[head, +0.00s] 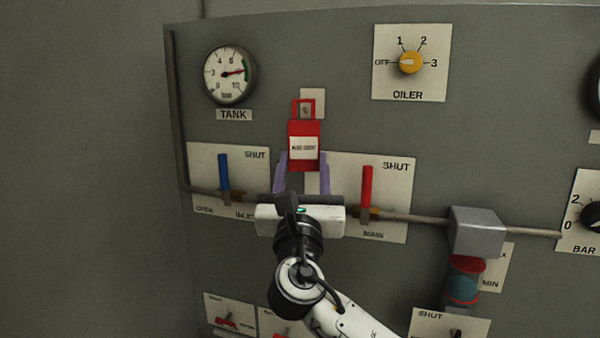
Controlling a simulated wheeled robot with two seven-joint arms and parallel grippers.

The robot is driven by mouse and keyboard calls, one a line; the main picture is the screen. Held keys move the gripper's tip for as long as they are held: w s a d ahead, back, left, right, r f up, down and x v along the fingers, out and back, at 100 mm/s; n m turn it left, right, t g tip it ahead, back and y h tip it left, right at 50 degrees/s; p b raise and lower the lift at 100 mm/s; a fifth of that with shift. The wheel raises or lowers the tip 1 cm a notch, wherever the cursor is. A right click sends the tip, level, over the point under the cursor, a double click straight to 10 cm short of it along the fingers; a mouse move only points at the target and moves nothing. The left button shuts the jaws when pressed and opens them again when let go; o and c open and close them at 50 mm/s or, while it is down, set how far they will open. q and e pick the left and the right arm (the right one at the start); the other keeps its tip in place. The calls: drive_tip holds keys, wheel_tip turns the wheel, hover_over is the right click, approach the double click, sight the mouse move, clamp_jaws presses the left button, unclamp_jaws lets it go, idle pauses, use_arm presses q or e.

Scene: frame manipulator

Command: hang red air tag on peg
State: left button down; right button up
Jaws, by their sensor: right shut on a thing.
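The red air tag (304,133) has a white label and a square loop at its top. It is upright in front of the grey panel. Through the loop shows a small grey peg (305,111) on a pale backing plate (318,101). The loop appears around the peg in this view, but I cannot tell whether it rests on it. My right gripper (302,172) comes from below, its purple fingers on either side of the tag's lower part, shut on it. My left gripper is not in view.
A blue lever (223,172) and a red lever (367,187) flank my gripper on a horizontal pipe (405,217). A grey box (477,232) sits on the pipe at right. The TANK gauge (230,74) and yellow OILER knob (411,62) are higher up.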

sight(308, 169)
drive_tip(key=shift+w+d+b, duration=0.25)
drive_tip(key=shift+w+b, duration=0.1)
drive_tip(key=shift+w, duration=0.45)
drive_tip(key=shift+w+d+f, duration=0.15)
drive_tip(key=shift+w+f, duration=0.3)
drive_tip(key=shift+w, duration=0.15)
drive_tip(key=o, duration=1.1)
drive_tip(key=shift+f, duration=0.1)
